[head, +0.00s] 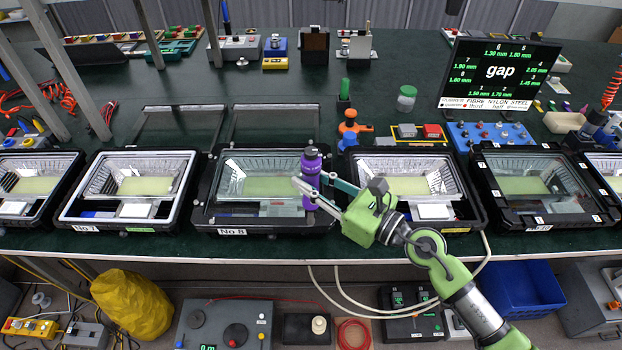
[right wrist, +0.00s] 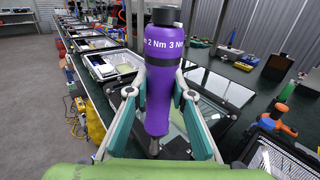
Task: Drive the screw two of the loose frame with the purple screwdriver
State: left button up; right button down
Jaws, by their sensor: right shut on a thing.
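The purple screwdriver (head: 310,172) stands nearly upright at the right side of the housing labelled No 8 (head: 232,231). My right gripper (head: 305,188) is shut on its body, and the right wrist view shows the fingers on both sides of the purple handle (right wrist: 160,85), with "2 Nm 3 Nm" printed near its top. The screwdriver's tip points down at the housing's right edge; whether it touches a screw cannot be told. A dark frame (head: 207,190) with glass lies on housing No 8. The individual screws are too small to tell apart. My left gripper is not in view.
Housing No 7 (head: 72,214) stands to the left, and another open housing (head: 472,205) to the right, behind my arm. Two dark glazed frames lie behind. A gap display (head: 500,72), an orange tool (head: 350,128) and a green-lidded jar (head: 407,97) stand farther back.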

jog(key=shift+s+f+b, duration=0.15)
jog(key=shift+f+b, duration=0.15)
jog(key=shift+f, duration=0.35)
dwell(1.3)
jog(key=shift+r, duration=0.15)
